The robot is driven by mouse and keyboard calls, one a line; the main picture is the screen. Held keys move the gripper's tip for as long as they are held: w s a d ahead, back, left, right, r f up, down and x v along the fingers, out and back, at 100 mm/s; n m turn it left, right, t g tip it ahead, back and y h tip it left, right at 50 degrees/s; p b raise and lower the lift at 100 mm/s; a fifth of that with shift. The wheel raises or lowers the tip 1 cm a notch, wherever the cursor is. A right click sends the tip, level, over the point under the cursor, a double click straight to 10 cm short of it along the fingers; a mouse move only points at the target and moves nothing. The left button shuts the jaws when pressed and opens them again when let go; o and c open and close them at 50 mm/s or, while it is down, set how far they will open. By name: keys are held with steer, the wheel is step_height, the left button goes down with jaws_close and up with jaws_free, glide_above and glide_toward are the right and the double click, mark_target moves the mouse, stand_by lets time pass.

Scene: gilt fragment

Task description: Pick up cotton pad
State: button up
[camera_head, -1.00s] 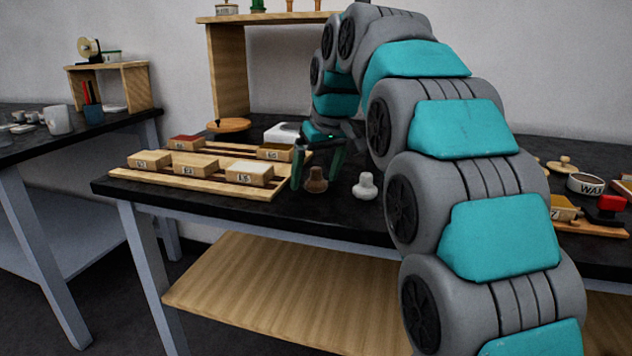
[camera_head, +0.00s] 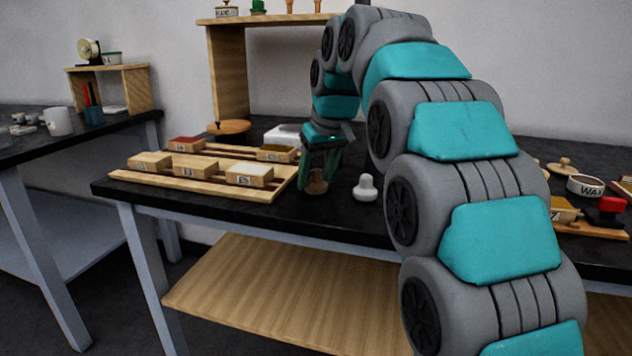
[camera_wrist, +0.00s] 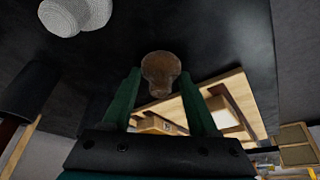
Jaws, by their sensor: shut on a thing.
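My gripper (camera_head: 319,172) is at the table's front, its green fingers on either side of a small brown knobbed pad (camera_head: 317,184). In the wrist view the brown pad (camera_wrist: 161,73) sits between the fingertips (camera_wrist: 159,80), and the gripper is shut on it. It appears to be still at table level. A white knobbed pad (camera_head: 365,188) with a textured surface stands just to the right of the gripper on the black table. The white pad also shows in the wrist view (camera_wrist: 75,14), apart from the fingers. Which one is cotton is not labelled.
A wooden slatted rack (camera_head: 215,187) with several labelled blocks lies close to the left of my gripper. A white block (camera_head: 283,134) and a wooden shelf (camera_head: 228,75) stand behind. A WAX tin (camera_head: 585,185) is at the far right. The front table edge is near.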

mark_target(316, 169)
steer(key=shift+r, duration=0.1)
steer(key=shift+r, duration=1.6)
steer(key=s+d+b, duration=0.1)
steer(key=s, duration=0.7)
steer(key=s+d+r+b, duration=0.1)
steer(key=s+d, duration=0.1)
steer(key=s, duration=0.5)
steer(key=shift+s+d+r+b, duration=0.25)
steer(key=shift+s+r+b, duration=0.05)
steer(key=shift+s+b, duration=0.1)
steer(key=shift+w, duration=0.1)
steer(key=o, duration=0.8)
steer(key=c, duration=0.7)
